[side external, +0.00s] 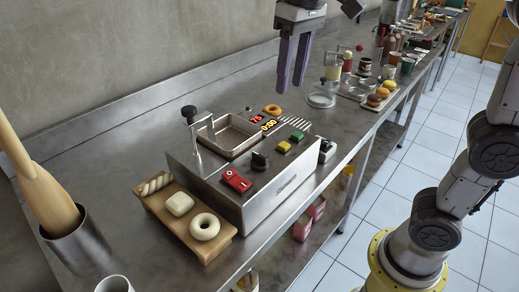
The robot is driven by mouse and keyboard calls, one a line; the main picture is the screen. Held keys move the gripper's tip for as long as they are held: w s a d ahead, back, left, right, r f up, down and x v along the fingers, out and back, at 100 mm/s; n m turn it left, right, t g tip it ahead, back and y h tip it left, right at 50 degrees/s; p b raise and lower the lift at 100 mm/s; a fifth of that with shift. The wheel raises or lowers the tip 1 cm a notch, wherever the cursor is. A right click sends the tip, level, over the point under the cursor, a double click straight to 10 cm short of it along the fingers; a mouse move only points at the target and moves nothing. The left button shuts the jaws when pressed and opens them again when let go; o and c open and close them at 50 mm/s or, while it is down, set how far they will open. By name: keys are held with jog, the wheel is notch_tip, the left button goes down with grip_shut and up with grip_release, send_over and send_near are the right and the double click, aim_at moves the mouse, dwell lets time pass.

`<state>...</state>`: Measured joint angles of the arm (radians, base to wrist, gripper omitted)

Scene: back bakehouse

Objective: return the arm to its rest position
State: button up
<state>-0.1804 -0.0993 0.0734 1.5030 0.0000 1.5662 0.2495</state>
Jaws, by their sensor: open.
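My gripper (293,62) hangs at the top centre of the side external view, fingers pointing down. Its two purple fingers are apart with nothing between them. It appears in the air above the steel counter (130,124), behind the fryer in the picture. My arm's lower links and base stand at the right; the links between them and the gripper are out of frame.
A fryer (277,192) with a basket, buttons and lit display stands mid-counter. A wooden board (217,246) with dough pieces is at its left. A rolling pin (38,185) leans in a metal pot (82,250). Bottles, cups and a doughnut tray (358,98) stand further back.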

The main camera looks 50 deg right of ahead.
jog(key=s+d+f+t, duration=0.1)
jog(key=s+d+f, duration=0.1)
jog(key=s, duration=0.4)
jog(key=s+d+f+t, duration=0.1)
jog(key=s+d+f, duration=0.2)
jog(key=s, duration=0.2)
jog(key=s+f+t, duration=0.2)
jog(key=s+f, duration=0.1)
jog(key=f, duration=0.5)
jog(key=shift+s+d+f+n, duration=0.2)
jog(key=shift+s+d+n, duration=0.1)
jog(key=shift+n, duration=0.1)
